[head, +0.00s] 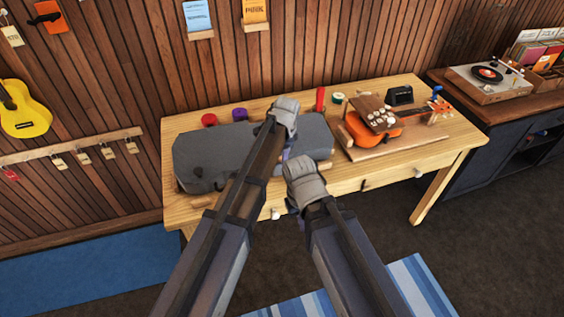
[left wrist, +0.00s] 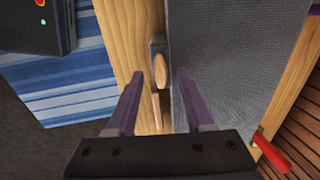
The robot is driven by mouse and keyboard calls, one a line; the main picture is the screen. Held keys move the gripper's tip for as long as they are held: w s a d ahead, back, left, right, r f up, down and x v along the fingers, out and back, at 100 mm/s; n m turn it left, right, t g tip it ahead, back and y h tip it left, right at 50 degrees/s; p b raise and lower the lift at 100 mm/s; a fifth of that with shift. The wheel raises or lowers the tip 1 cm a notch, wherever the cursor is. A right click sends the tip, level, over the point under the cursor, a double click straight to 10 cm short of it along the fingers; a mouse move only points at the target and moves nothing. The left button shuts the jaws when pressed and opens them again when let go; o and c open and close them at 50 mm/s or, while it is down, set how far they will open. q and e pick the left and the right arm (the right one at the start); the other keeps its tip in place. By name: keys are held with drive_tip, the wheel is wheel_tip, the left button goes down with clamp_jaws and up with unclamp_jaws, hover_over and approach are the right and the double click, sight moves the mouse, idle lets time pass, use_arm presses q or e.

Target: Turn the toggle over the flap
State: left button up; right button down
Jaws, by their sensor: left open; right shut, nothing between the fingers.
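A grey ukulele case (head: 215,150) lies closed on the wooden workbench; its side also fills the middle right of the left wrist view (left wrist: 220,60). A small dark grey flap (left wrist: 157,42) sticks out from the case's edge there, with an oval wooden toggle (left wrist: 160,72) on or beside it. I cannot tell whether the toggle lies across the flap. My left gripper (left wrist: 157,80) is open, its purple fingers on either side of the toggle's line, with nothing visibly gripped. My arm hides part of the case in the head view. My right gripper (head: 297,222) is shut and empty in front of the bench.
Red (head: 209,120) and purple (head: 240,114) round items stand behind the case. A red tool (left wrist: 270,150) shows beside it in the left wrist view. An orange ukulele (head: 370,130) sits in a wooden holder to the right. The bench's front edge runs below the case.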

use_arm(q)
drive_tip(key=shift+w+f, duration=0.1)
drive_tip(key=shift+f, duration=0.45)
clamp_jaws()
